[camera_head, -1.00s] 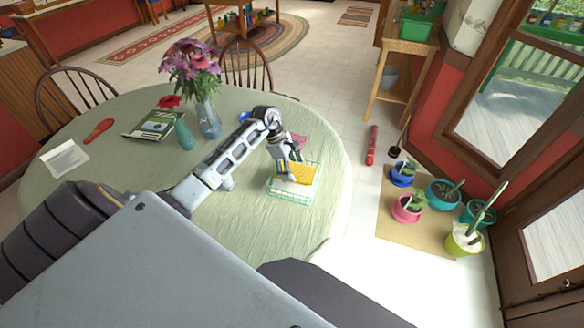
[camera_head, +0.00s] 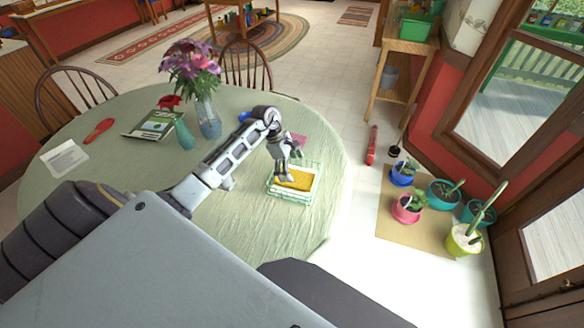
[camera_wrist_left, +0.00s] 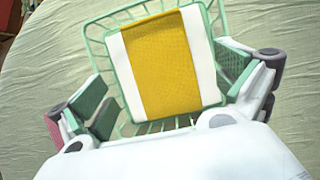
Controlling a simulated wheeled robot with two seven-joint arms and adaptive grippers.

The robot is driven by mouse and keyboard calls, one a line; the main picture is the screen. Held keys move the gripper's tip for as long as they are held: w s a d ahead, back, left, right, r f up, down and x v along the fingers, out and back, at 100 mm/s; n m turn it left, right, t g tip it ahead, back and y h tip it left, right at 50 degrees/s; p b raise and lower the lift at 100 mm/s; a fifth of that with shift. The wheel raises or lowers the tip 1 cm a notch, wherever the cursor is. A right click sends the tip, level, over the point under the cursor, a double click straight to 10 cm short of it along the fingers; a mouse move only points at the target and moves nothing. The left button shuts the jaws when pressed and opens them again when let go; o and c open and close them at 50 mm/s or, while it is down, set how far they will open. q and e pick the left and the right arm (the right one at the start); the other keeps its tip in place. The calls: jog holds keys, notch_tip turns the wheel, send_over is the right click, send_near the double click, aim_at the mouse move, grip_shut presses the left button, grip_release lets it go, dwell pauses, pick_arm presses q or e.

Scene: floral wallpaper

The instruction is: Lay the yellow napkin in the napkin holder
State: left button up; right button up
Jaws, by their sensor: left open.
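The yellow napkin (camera_head: 297,178) lies inside the green wire napkin holder (camera_head: 273,192), on top of something white that shows along its sides. In the left wrist view the napkin (camera_wrist_left: 161,65) lies flat between two white strips, within the holder's wire rim (camera_wrist_left: 96,45). My left gripper (camera_head: 288,165) is just above the holder. In the left wrist view its fingers (camera_wrist_left: 165,100) are spread apart, one on each side of the napkin, with nothing held between them. My right gripper is not in view.
The holder stands near the right edge of the round table (camera_head: 250,215) with a pale green cloth. A pink item (camera_head: 299,140) lies behind the gripper.

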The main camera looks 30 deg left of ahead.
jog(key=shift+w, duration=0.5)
pick_arm(q)
jog(key=shift+r, duration=0.1)
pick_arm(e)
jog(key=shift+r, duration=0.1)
pick_arm(q)
jog(key=shift+r+p, duration=0.7)
jog(key=shift+r, duration=0.9)
jog(key=shift+r+p, duration=1.6)
jog(key=shift+r, duration=1.2)
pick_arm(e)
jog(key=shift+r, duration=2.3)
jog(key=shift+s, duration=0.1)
